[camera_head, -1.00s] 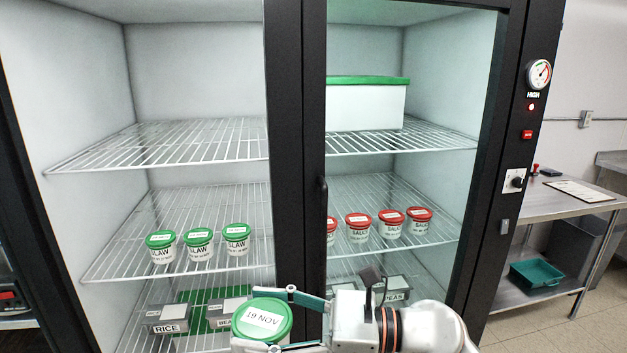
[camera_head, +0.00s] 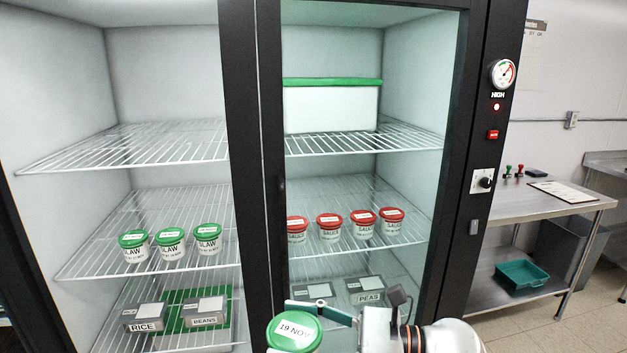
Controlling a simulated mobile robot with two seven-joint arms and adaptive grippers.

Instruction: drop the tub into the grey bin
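The tub (camera_head: 292,333) has a green lid with a white label reading 19 NOV, and shows at the bottom middle of the head view. My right gripper (camera_head: 300,328) comes in from the right and is shut on the tub, holding it in front of the cabinet. One finger shows along the tub's far side; the near finger is mostly cut off by the picture's lower edge. A grey bin (camera_head: 584,254) stands on the floor at the right, partly hidden by the steel table. My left gripper is not in view.
The cold cabinet holds green-lidded slaw tubs (camera_head: 170,243), red-lidded sauce tubs (camera_head: 364,226) and boxes marked rice (camera_head: 146,318) and peas (camera_head: 366,291). The steel table (camera_head: 510,207) at the right has a teal tray (camera_head: 522,276) on its lower shelf.

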